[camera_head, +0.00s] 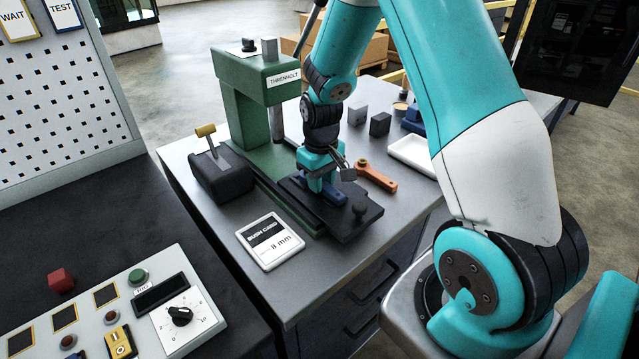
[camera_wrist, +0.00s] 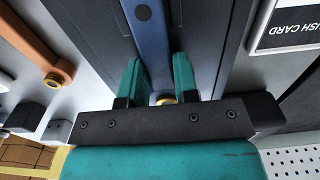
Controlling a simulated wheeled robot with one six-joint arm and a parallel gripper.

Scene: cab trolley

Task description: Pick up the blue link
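The blue link (camera_head: 336,196) lies on the dark fixture plate (camera_head: 352,222) of the green press, below my gripper. In the wrist view the blue link (camera_wrist: 152,38) runs up between the fingers, with a brass-coloured bushing at its near end. My gripper (camera_head: 320,184) points down over the link. In the wrist view my gripper (camera_wrist: 160,72) is open, with one teal finger on each side of the link. A narrow gap shows beside the right finger; contact on the left side is unclear. The fingers hide part of the link in the head view.
The green press (camera_head: 258,110) stands just behind the plate. An orange link (camera_head: 377,178) lies to the right, with a white tray (camera_head: 414,153) beyond.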

